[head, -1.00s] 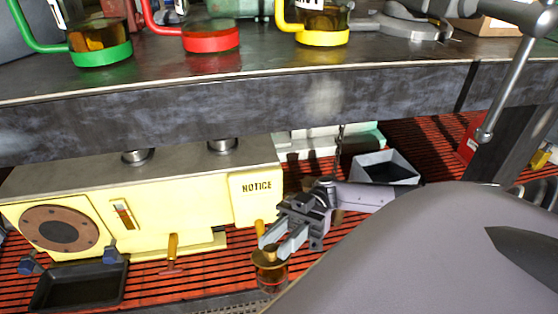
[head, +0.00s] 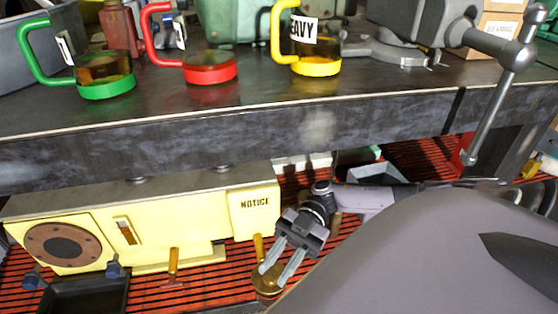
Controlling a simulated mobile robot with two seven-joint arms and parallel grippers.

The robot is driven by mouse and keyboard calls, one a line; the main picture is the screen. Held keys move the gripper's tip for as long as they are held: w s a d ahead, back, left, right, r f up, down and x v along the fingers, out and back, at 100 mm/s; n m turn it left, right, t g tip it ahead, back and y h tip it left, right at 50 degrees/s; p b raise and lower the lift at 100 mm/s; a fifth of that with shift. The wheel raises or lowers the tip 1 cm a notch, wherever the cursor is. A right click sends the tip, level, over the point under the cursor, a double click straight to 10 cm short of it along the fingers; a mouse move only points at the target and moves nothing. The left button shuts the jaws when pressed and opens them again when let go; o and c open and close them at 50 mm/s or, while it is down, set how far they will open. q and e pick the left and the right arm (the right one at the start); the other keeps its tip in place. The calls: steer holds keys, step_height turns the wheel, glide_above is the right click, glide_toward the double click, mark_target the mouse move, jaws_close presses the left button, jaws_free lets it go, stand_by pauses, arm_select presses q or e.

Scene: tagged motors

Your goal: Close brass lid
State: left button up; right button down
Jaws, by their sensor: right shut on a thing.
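The brass lid (head: 262,289) is a round, gold-coloured disc low in the middle of the head view, below the bench edge and above the red slatted floor. My right gripper (head: 273,277) reaches down to it from the upper right, its two grey fingers around the lid's middle. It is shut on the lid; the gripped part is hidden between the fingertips. What lies under the lid is mostly cut off by the bottom of the picture, so I cannot tell how it is seated. My left gripper is not in view.
The dark workbench (head: 200,137) overhangs this spot; green, red and yellow mugs and a vise stand on it. A yellow machine marked NOTICE (head: 254,222) is close left of the gripper. A black tray (head: 85,296) lies at lower left, a grey bin behind my right arm.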

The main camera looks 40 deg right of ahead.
steer(key=c, duration=0.9)
jaws_free()
steer(key=v, duration=0.7)
steer(key=shift+d, duration=0.1)
